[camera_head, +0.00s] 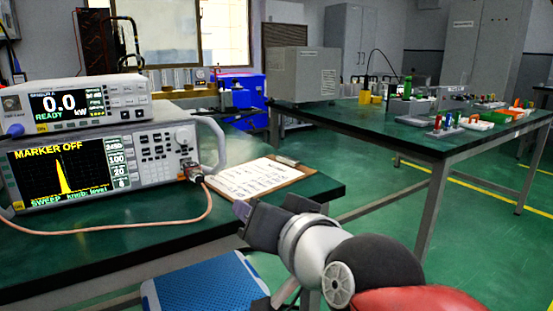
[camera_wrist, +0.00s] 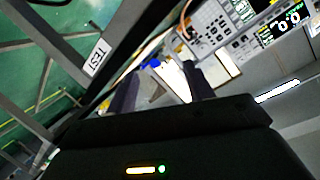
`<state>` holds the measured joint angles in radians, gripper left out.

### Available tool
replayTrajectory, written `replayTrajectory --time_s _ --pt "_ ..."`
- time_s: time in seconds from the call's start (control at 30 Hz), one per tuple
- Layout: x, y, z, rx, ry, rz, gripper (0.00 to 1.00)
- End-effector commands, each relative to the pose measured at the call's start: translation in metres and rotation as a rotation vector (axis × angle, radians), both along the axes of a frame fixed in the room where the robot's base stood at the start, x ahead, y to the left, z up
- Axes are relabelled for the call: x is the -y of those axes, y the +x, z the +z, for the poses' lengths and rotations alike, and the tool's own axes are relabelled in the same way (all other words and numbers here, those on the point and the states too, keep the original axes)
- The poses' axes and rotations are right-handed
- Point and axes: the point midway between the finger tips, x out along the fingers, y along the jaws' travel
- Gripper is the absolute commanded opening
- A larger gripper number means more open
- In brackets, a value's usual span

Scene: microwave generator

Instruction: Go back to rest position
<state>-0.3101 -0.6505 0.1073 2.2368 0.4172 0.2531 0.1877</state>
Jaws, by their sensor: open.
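My gripper (camera_head: 243,212) is at the near right corner of the green bench (camera_head: 225,229), in front of the clipboard in the head view. In the wrist view the two dark fingers of my gripper (camera_wrist: 160,82) stand apart with nothing between them. My arm reaches in from the lower right. In the head view the lower instrument (camera_head: 130,160) shows a yellow trace and "MARKER OFF". The smaller instrument (camera_head: 60,103) on top of it reads 0.0 kW and READY. Both also show in the wrist view, where the lower instrument (camera_wrist: 212,35) appears tilted.
A clipboard (camera_head: 290,174) with a written sheet lies by the bench's right edge. An orange cable (camera_head: 150,230) loops from the lower instrument over the bench. A blue stool (camera_head: 205,290) stands below. A second green table (camera_head: 370,118) with small parts is at the right. Green floor lies between.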

Motion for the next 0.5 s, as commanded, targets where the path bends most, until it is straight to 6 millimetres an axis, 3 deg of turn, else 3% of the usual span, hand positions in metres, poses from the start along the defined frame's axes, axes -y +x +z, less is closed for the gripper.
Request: replayTrajectory --time_s 0.27,0.5 --pt "0.068 -0.013 -0.068 -0.226 -0.286 -0.057 0.52" --pt "0.147 -0.063 -0.137 -0.543 -0.545 -0.098 0.52"
